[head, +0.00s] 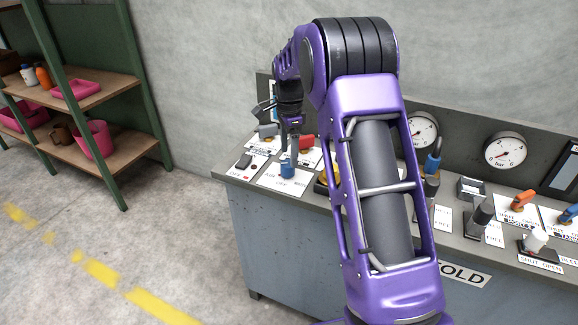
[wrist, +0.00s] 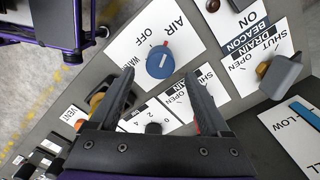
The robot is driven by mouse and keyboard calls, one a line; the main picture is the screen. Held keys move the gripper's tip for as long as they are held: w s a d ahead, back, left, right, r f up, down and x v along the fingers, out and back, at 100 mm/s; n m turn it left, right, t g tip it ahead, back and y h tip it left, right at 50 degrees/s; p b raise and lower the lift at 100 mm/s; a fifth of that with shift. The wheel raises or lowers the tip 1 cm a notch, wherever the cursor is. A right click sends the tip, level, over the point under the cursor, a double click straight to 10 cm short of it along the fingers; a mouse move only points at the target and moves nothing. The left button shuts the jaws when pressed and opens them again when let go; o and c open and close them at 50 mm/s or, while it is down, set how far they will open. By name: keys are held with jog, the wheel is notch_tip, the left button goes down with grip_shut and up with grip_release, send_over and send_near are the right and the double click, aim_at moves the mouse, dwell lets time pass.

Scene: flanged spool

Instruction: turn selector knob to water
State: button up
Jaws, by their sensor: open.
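The selector knob is the round blue knob (wrist: 167,66) on a white card lettered AIR, OFF and a partly hidden word starting with W, in the wrist view. A small red mark sits at its upper edge, on the side between the OFF and AIR lettering; the exact setting is hard to tell. In the head view the blue knob (head: 287,171) is on the left end of the panel. My gripper (wrist: 161,80) is open, with one finger to each side of the knob's near side. It also shows from above the knob in the head view (head: 289,153). I cannot tell if they touch.
A shelf (head: 100,147) is at the left.

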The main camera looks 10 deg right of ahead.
aim_at(289, 163)
jog(key=shift+f, duration=2.35)
grip_shut()
